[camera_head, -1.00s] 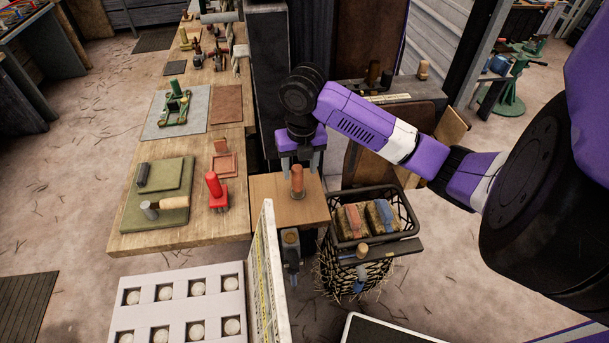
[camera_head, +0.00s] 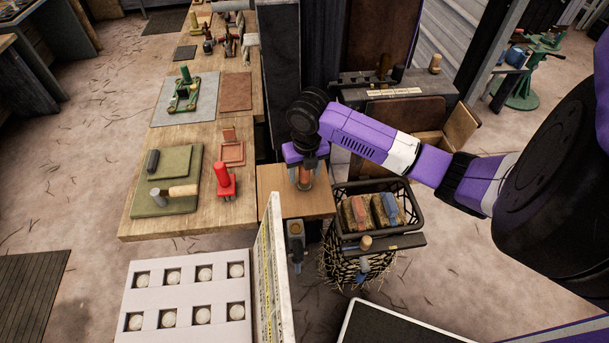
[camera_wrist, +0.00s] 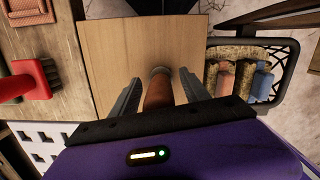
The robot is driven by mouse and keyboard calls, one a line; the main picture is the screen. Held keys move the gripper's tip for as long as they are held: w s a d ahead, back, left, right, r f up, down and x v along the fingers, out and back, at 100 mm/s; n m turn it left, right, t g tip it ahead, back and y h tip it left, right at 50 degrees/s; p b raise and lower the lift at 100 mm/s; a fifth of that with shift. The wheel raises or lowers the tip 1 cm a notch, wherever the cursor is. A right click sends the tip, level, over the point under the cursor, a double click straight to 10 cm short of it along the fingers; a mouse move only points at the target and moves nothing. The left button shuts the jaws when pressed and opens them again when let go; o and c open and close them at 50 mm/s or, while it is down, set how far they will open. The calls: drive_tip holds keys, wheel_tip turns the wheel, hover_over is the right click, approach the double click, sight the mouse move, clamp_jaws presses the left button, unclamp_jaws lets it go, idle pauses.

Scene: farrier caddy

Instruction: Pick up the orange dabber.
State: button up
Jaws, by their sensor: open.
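The orange dabber (camera_head: 305,176) stands upright on a small wooden stand top (camera_head: 290,206) in the head view. My gripper (camera_head: 305,184) is directly above and around it, pointing down. In the wrist view the dabber (camera_wrist: 158,92) shows as an orange-brown shaft with a greyish end, between the two fingers of my gripper (camera_wrist: 160,93). The fingers are open, one on each side, with a visible gap to the shaft. The dabber's upper part is hidden behind my purple gripper body.
A white tray with round pieces (camera_head: 150,290) and an upright panel (camera_head: 270,275) are in front.

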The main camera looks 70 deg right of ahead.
clamp_jaws()
drive_tip(key=shift+r, duration=0.1)
idle(0.3)
